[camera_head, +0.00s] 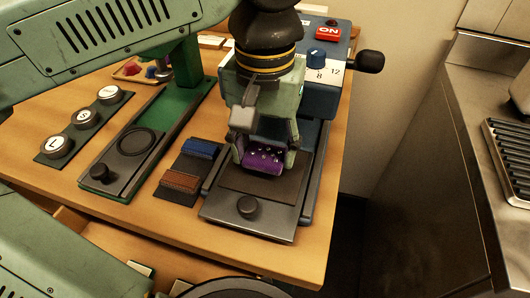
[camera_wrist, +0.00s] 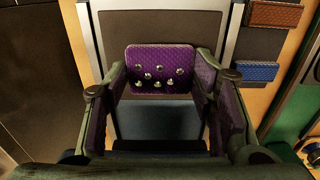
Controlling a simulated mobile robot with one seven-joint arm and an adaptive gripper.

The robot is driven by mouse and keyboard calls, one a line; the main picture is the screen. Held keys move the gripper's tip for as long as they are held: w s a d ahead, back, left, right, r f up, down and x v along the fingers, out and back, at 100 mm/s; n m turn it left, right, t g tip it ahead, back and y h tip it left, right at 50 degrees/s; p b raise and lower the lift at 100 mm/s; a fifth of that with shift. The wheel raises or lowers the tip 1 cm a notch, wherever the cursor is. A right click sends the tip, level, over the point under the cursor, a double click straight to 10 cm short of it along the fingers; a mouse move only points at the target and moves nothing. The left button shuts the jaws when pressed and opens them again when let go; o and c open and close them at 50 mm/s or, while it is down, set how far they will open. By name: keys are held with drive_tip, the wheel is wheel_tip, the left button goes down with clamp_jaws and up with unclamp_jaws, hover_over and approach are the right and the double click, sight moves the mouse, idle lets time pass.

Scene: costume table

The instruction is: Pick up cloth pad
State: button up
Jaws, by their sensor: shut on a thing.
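The cloth pad is purple with several silver studs, and it shows in the head view (camera_head: 264,157) low over the dark plate of the blue machine. In the wrist view the pad (camera_wrist: 160,60) spans the space between my fingertips. My gripper (camera_head: 265,152) points down with one finger on each side of the pad, shut on its side edges. It also shows in the wrist view (camera_wrist: 162,76). I cannot tell whether the pad's underside touches the plate. The dark plate (camera_head: 262,186) has a black knob at its front.
The blue machine (camera_head: 322,100) has a red ON switch, a dial and a black side handle. Left are a holder with blue (camera_head: 201,148) and brown (camera_head: 181,181) pads, a green press (camera_head: 150,130) and lettered buttons (camera_head: 83,117). A metal counter (camera_head: 430,190) stands right.

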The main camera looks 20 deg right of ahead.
drive_tip(key=shift+d+r, duration=0.1)
drive_tip(key=shift+r, duration=0.6)
drive_tip(key=s+d+b, duration=0.1)
drive_tip(key=s+d, duration=0.2)
drive_tip(key=s, duration=0.4)
drive_tip(key=s+d+r+b, duration=0.1)
drive_tip(key=s+d+b, duration=0.1)
drive_tip(key=s, duration=0.6)
drive_tip(key=shift+d+r, duration=0.3)
drive_tip(key=shift+d, duration=0.15)
